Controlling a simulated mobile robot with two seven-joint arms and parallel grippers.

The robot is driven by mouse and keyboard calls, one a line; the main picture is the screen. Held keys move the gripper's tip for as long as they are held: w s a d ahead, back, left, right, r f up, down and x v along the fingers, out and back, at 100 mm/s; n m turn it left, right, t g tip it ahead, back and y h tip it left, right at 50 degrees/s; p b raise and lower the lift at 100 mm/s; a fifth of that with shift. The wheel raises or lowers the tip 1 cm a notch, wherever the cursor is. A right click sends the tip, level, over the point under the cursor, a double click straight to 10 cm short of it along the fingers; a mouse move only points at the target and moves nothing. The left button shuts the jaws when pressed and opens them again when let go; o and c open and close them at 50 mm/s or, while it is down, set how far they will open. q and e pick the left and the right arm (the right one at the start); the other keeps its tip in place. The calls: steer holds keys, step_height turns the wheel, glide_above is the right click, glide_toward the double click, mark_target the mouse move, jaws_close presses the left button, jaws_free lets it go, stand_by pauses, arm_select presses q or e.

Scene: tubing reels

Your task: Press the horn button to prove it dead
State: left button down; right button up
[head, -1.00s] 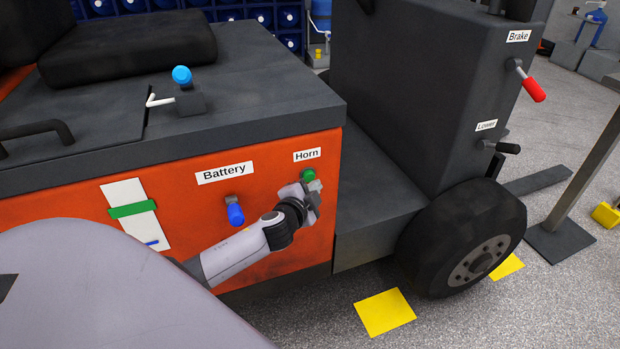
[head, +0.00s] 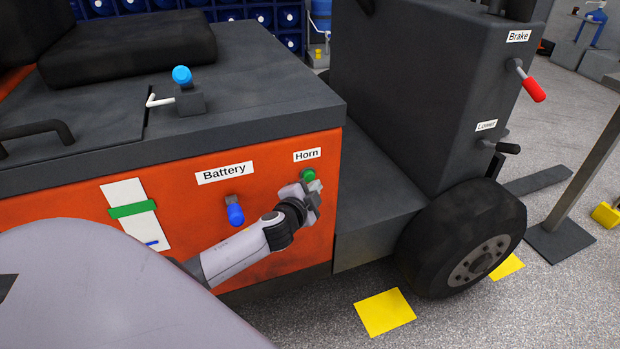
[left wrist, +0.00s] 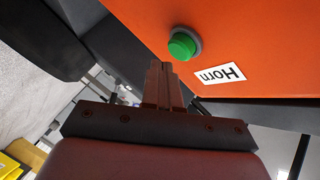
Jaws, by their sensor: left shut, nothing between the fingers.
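The green horn button (head: 308,174) sits in a grey collar on the orange side panel, just under the white "Horn" label (head: 307,155). In the left wrist view the green button (left wrist: 183,45) is in full sight, with the "Horn" label (left wrist: 220,74) beside it. My left gripper (head: 312,187) is in front of the panel, just below the button in the head view. Its fingers (left wrist: 160,75) are shut together and empty, with their tips close to the button. The tips appear apart from it; the exact gap is hard to tell. My right gripper is not in view.
A blue battery handle (head: 235,214) hangs under the "Battery" label (head: 224,173), left of the button. A blue-knobbed lever (head: 182,77) stands on the dark top. The red brake lever (head: 533,90), black Lower lever (head: 508,148) and a wheel (head: 468,240) are to the right.

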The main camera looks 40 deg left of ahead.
arm_select(q)
steer(key=shift+a, duration=0.1)
stand_by(0.4)
steer(key=shift+w+a, duration=0.25)
steer(key=shift+a, duration=0.05)
steer(key=shift+w+a, duration=0.1)
steer(key=shift+a, duration=0.1)
stand_by(0.5)
steer(key=shift+w+a, duration=0.15)
steer(key=shift+a, duration=0.1)
stand_by(0.4)
steer(key=shift+d, duration=0.1)
steer(key=shift+s+d, duration=0.5)
steer(key=shift+d, duration=0.2)
